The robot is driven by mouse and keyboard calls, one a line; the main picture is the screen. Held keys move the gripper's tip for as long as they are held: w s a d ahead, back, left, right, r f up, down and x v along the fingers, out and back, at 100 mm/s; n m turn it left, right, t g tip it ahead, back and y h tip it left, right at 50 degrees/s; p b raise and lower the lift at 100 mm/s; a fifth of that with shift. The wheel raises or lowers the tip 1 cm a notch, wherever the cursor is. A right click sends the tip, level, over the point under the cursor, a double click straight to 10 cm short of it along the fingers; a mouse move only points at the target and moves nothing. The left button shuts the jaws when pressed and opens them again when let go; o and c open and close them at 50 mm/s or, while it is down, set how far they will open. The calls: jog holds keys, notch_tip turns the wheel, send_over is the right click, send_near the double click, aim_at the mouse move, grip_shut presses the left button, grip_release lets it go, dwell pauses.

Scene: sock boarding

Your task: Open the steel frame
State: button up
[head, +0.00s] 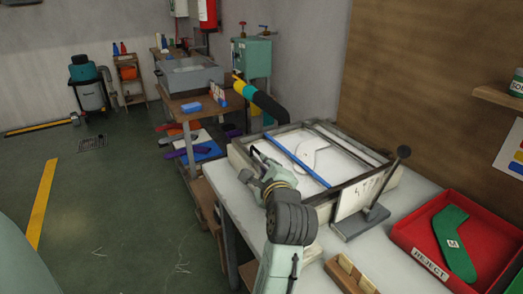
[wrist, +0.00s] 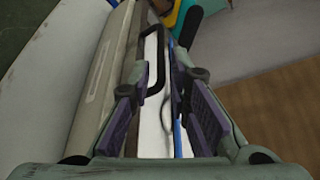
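The steel frame (head: 374,188) is a grey rectangular frame lying on the white-topped table, with white mesh and a blue bar (head: 298,160) inside it. A black loop handle (wrist: 160,45) stands at the frame's near-left edge; in the head view it is small, beside the gripper. My gripper (head: 258,172) is over the frame's left side, close to the handle. In the wrist view my gripper (wrist: 165,90) has its two purple-padded fingers apart, with the handle ahead and between them. I cannot tell whether either finger touches the handle.
A red reject tray (head: 404,240) with a green sock shape (head: 453,243) sits at the right. A grey stand with a dark knob (head: 372,215) is by the frame's front-right corner. A wooden block (head: 350,275) lies in front. A black and yellow pipe (head: 262,100) runs behind the frame.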

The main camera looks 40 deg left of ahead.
aim_at(260, 153)
jog(key=p+x, duration=0.2)
jog(key=x, duration=0.7)
grip_shut()
dwell(0.5)
